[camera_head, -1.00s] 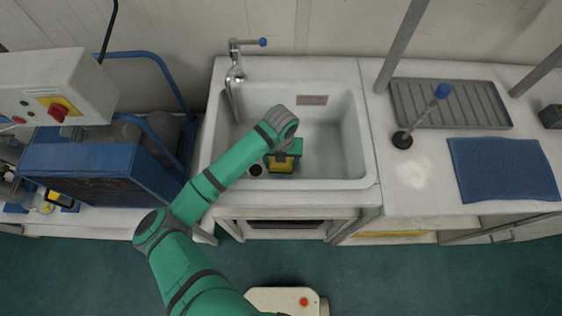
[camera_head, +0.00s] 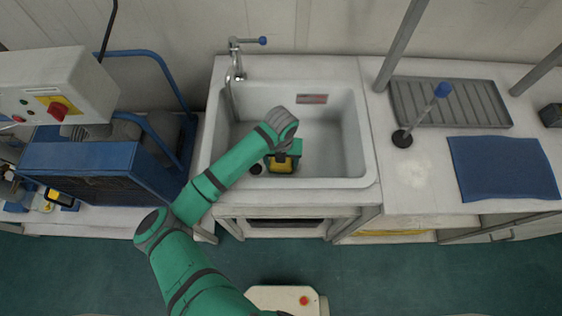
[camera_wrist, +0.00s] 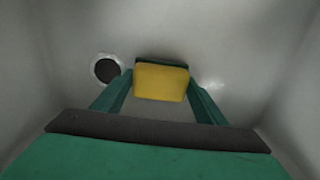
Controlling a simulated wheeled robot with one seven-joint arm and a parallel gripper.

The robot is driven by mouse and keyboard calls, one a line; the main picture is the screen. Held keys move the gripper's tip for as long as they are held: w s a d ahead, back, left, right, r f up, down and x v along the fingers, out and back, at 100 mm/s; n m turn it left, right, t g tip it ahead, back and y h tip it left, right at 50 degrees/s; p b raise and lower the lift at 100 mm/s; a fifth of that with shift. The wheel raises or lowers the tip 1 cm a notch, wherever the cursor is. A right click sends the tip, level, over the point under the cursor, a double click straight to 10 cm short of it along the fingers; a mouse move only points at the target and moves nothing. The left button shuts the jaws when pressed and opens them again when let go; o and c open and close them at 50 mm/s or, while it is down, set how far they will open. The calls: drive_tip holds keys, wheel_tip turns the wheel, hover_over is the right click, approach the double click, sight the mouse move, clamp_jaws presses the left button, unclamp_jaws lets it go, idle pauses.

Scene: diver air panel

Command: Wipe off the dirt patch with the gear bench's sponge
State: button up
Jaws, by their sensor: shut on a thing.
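The sponge (camera_head: 281,167) is a yellow block with a dark green layer, low in the sink basin under my wrist. In the wrist view the sponge (camera_wrist: 161,81) sits between my two green fingers. My gripper (camera_wrist: 160,90) is shut on it. In the head view my gripper (camera_head: 284,155) reaches down into the sink and the arm hides part of it. A pale, whitish patch (camera_head: 413,174) lies on the white counter right of the sink, near the front. I cannot tell whether the sponge touches the basin floor.
The sink (camera_head: 335,130) has raised walls around my gripper and a faucet (camera_head: 238,62) at its back left. A blue-knobbed lever (camera_head: 424,113) on a black base stands behind the patch. A blue mat (camera_head: 503,169) lies right of it, and a grey ridged tray (camera_head: 460,103) behind.

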sight(291, 163)
drive_tip(key=shift+f, duration=0.35)
drive_tip(key=shift+d, duration=0.1)
drive_tip(key=shift+d+r, duration=0.1)
drive_tip(key=shift+d, duration=3.45)
drive_tip(key=shift+a, duration=0.1)
drive_tip(key=shift+a+f, duration=0.15)
drive_tip(key=shift+a, duration=0.8)
drive_tip(key=shift+a+f, duration=0.1)
drive_tip(key=shift+a, duration=0.8)
drive_tip(key=shift+a+r, duration=0.1)
drive_tip(key=shift+a, duration=1.65)
